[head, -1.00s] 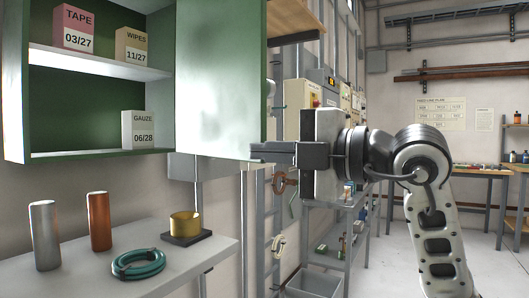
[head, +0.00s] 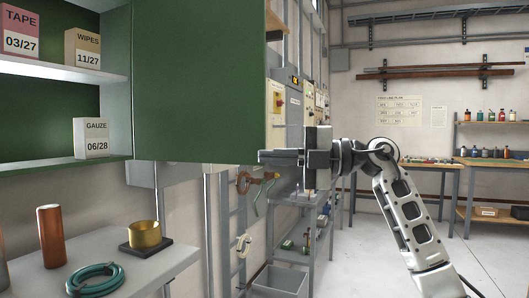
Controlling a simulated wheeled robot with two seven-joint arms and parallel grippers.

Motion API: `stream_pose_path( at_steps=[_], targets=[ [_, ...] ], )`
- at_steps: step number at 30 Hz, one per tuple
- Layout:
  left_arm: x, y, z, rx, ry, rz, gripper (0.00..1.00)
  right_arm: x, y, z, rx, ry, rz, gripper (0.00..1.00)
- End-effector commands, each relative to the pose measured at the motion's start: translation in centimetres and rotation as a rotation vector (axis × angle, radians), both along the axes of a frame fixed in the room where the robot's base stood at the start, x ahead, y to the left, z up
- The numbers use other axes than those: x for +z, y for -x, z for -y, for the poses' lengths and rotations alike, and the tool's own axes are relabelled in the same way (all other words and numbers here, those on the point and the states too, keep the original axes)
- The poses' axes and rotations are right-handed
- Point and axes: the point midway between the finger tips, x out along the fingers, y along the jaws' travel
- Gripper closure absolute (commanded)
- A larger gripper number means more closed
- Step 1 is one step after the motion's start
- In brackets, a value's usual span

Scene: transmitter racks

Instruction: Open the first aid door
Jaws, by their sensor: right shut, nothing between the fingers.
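The first aid cabinet (head: 62,72) is at the upper left, with its interior and shelves exposed. Its green door (head: 198,85) stands swung open to the right of the shelves, its broad face toward me. My right gripper (head: 264,157) is shut, with nothing seen between its fingers. Its fingertips are at the door's lower right corner; whether they touch it I cannot tell. My left gripper is out of view.
Boxes marked tape (head: 21,31), wipes (head: 84,55) and gauze (head: 91,138) sit on the shelves. Below, a bench (head: 150,265) holds a copper cylinder (head: 50,236), brass ring (head: 144,234) and teal coil (head: 95,280). A grey rack (head: 297,224) stands behind my gripper. The floor at right is clear.

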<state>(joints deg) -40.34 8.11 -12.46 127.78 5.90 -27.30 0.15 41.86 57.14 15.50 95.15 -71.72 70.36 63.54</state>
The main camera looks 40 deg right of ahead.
Motion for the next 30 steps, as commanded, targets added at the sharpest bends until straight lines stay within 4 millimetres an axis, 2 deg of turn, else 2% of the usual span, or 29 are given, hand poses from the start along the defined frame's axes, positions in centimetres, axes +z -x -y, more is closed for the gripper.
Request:
stream_pose_path(
  at_steps=[11, 14, 19, 24, 30],
  targets=[
    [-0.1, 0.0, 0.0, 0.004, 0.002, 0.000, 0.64, -0.1, 0.0, -0.2, 0.001, 0.002, -0.001, 1.00],
    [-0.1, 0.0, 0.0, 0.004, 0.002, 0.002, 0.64, -0.2, 0.2, -1.1, 0.005, 0.006, 0.000, 1.00],
    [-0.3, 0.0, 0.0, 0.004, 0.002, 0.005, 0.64, -0.3, 1.0, -4.4, 0.022, 0.008, -0.001, 1.00],
    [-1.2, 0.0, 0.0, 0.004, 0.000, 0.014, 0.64, -0.6, 3.2, -0.6, 0.013, 0.001, -0.005, 1.00],
    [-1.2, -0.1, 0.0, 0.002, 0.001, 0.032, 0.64, -0.3, 5.5, 2.5, 0.016, 0.001, -0.002, 1.00]
  ],
)
